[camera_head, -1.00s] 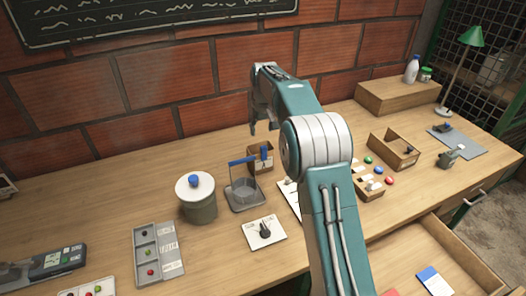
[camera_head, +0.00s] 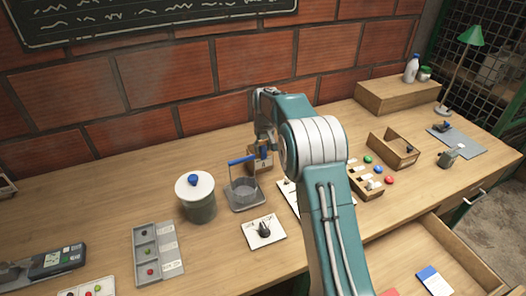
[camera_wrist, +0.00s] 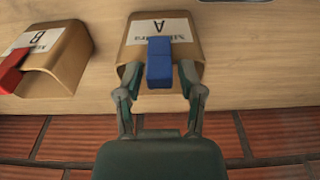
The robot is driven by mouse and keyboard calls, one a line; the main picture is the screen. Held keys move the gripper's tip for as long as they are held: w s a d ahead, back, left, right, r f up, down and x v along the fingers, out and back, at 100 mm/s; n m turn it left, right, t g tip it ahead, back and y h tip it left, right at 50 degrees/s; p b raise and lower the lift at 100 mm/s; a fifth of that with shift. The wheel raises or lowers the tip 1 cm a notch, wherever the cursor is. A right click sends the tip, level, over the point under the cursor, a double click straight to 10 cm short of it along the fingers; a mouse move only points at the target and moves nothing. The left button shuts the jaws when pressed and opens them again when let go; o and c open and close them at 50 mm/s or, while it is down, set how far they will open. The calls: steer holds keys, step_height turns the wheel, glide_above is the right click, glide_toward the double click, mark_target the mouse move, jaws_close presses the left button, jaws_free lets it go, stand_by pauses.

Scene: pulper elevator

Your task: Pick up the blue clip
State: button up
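The blue clip (camera_wrist: 159,62) sits on the edge of a small tan holder (camera_wrist: 190,78) with a white label marked A. In the wrist view my gripper (camera_wrist: 160,75) is open, with one finger on each side of the clip and a small gap on both sides. In the head view my gripper (camera_head: 264,142) is just above the tan holder (camera_head: 254,164) near the wall, and partly hides the blue clip (camera_head: 265,152).
A second tan holder (camera_wrist: 65,65) marked B, with a red clip (camera_wrist: 12,72), stands beside it. The brick wall (camera_head: 200,90) is just behind.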

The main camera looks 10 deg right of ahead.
steer(key=shift+c, duration=1.4)
steer(key=shift+r, duration=0.1)
